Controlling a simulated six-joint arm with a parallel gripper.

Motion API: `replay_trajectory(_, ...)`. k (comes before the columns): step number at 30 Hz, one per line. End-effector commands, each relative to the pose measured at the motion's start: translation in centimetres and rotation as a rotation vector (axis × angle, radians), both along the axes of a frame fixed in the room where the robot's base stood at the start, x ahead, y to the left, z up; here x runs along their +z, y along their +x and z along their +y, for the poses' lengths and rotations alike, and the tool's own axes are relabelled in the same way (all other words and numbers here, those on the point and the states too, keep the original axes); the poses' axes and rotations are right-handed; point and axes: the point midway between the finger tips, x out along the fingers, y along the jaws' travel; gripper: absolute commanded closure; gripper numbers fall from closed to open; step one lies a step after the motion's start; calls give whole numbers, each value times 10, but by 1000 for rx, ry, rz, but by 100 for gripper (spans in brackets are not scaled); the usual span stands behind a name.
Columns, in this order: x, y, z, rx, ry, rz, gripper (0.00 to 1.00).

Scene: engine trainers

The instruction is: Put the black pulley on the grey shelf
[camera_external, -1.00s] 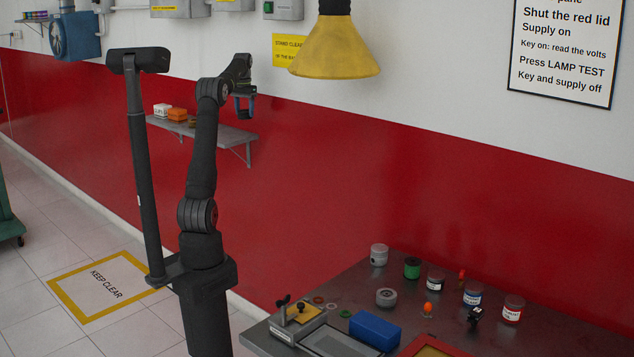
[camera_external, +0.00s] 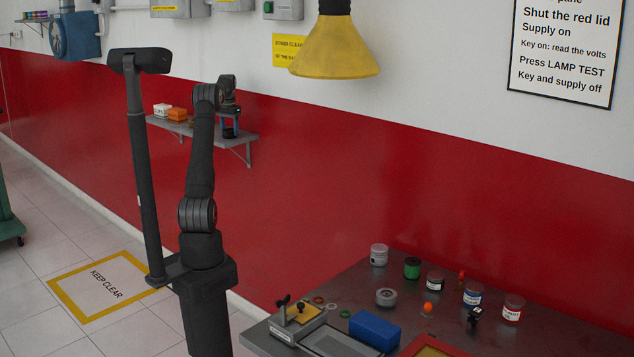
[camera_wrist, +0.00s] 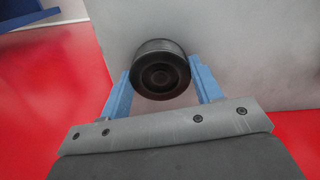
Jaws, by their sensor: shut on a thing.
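My gripper (camera_wrist: 163,90) is shut on the black pulley (camera_wrist: 160,70), a round ribbed wheel held between its two blue fingers in the wrist view. In the external view the pulley (camera_external: 229,133) is a small dark shape at the right part of the grey shelf (camera_external: 243,142), below my gripper (camera_external: 231,117). The grey shelf surface (camera_wrist: 250,60) fills the background behind the pulley in the wrist view. I cannot tell whether the pulley touches the shelf.
A yellow lamp (camera_external: 335,50) hangs to the right. The bench (camera_external: 345,284) at lower right holds several jars and parts.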

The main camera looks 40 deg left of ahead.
Motion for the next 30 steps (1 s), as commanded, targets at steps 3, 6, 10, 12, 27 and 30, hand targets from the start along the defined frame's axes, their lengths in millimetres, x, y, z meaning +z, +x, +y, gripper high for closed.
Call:
replay_trajectory(3,2,0,0,0,1,-2,78)
replay_trajectory(6,1,0,0,0,1,-2,78)
replay_trajectory(10,-2,0,0,0,0,-1,30)
replay_trajectory(12,-2,0,0,0,0,-1,20)
replay_trajectory(27,25,1,0,0,4,-3,20)
replay_trajectory(30,47,1,1,0,4,-4,20)
